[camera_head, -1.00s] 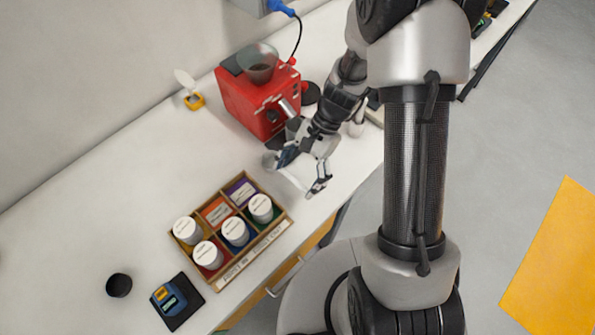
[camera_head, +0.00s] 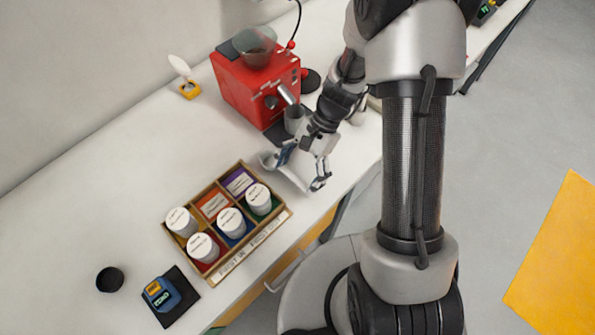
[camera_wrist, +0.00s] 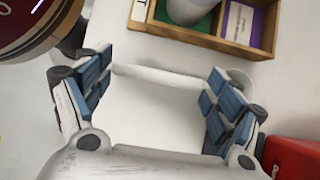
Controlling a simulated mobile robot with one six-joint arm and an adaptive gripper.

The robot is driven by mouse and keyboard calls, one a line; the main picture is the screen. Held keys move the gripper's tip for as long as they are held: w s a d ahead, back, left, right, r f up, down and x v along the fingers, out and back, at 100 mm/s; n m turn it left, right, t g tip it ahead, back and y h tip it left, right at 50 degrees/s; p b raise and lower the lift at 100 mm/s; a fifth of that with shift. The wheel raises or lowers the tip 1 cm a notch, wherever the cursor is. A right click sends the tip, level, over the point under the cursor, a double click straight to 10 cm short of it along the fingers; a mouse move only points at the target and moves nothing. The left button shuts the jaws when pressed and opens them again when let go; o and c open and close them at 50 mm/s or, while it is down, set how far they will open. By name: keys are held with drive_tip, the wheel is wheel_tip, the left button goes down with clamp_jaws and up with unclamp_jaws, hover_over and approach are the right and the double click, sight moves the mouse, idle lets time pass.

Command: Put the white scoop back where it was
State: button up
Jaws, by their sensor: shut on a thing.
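My gripper (camera_head: 303,172) is over the front of the white bench, between the red grinder and the box of tubs. Its blue-padded fingers stand wide apart, with a broad white thing between them, which I take for the white scoop (camera_head: 297,173). In the wrist view, the scoop (camera_wrist: 155,112) fills the space between the two fingers, its pale straight edge facing the box. The scoop's full shape and its height above the bench are hard to tell.
The wooden box (camera_head: 252,248) with several white-lidded tubs lies left of my gripper. The red grinder (camera_head: 250,90) with a metal cup (camera_head: 294,120) stands behind. A yellow holder (camera_head: 190,90) with a white paddle, a black cup (camera_head: 110,279) and a blue device (camera_head: 163,294) are farther left.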

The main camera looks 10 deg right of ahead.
drive_tip(key=shift+f+b, duration=0.35)
drive_tip(key=shift+f, duration=0.2)
drive_tip(key=o, duration=1)
drive_tip(key=v, duration=1.2)
drive_tip(key=shift+r, duration=0.15)
drive_tip(key=s+d+r+n+t+h, duration=0.1)
drive_tip(key=s+r+n+t+h, duration=0.4)
drive_tip(key=s+r, duration=1.1)
drive_tip(key=r+n+t, duration=0.1)
drive_tip(key=n+t, duration=0.2)
drive_tip(key=n, duration=0.3)
drive_tip(key=shift+d, duration=0.15)
